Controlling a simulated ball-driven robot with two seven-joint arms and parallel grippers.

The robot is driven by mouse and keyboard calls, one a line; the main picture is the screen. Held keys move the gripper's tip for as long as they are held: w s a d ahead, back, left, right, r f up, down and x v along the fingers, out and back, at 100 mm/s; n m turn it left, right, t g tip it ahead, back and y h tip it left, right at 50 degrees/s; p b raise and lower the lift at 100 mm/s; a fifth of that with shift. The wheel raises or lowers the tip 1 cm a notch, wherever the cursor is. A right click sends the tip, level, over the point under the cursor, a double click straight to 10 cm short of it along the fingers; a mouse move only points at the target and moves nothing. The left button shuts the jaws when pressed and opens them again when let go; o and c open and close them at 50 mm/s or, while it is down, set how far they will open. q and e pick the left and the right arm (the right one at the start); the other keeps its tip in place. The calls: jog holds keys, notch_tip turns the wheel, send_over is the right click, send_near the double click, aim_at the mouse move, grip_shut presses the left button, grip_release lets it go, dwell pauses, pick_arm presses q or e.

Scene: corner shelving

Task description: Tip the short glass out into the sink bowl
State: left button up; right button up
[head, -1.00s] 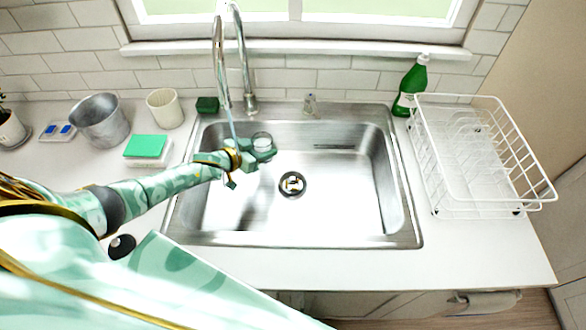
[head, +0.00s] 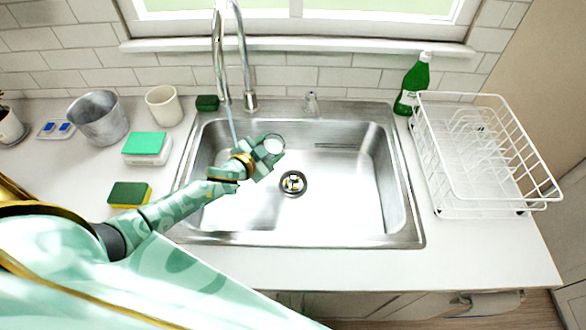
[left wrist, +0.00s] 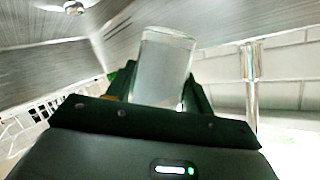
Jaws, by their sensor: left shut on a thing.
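The short clear glass (head: 272,145) is held over the left part of the sink bowl (head: 345,205). My left gripper (head: 266,152) is shut around it. In the left wrist view the glass (left wrist: 163,68) stands out between the dark fingers (left wrist: 160,95), its wide end away from the palm. That view is rolled over, with the sink metal at the top and the wall low at the right, so the glass looks tipped down toward the bowl. I cannot tell whether anything is left inside it. My right gripper is not in view.
The tap (head: 242,70) arches behind my gripper, with a thin bluish stream under its spout. The drain (head: 293,183) lies right of the gripper. A white dish rack (head: 470,205) and green bottle (head: 412,85) stand right. A sponge (head: 129,194) lies left, by my arm.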

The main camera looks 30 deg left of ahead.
aim_at(280, 137)
pick_arm(q)
jog(key=shift+s+d+r+m+y+b, duration=0.2)
jog(key=shift+d+r+m+y+b, duration=0.15)
jog(key=shift+d+m, duration=0.35)
jog(key=shift+t, duration=0.3)
jog(key=shift+d+r+m, duration=0.1)
jog(key=shift+r+m, duration=0.1)
jog(key=shift+m, duration=0.2)
jog(key=shift+d+r+y+b, duration=0.15)
jog(key=shift+y+b, duration=0.1)
jog(key=shift+b, duration=0.15)
jog(key=shift+r+m+t, duration=0.35)
jog(key=shift+m+t, duration=0.05)
jog(key=shift+m, duration=0.4)
jog(key=shift+r+m+y, duration=0.15)
jog(key=shift+m+y, duration=0.15)
jog(key=shift+y, duration=0.1)
jog(key=shift+r+m+t, duration=0.2)
jog(key=shift+m+t, duration=0.1)
jog(key=shift+m, duration=0.1)
jog(key=shift+s+r+m+y, duration=0.1)
jog(key=shift+r+m+y, duration=0.05)
jog(key=shift+m+y, duration=0.15)
jog(key=shift+r+m+t, duration=0.15)
jog(key=shift+m+t, duration=0.15)
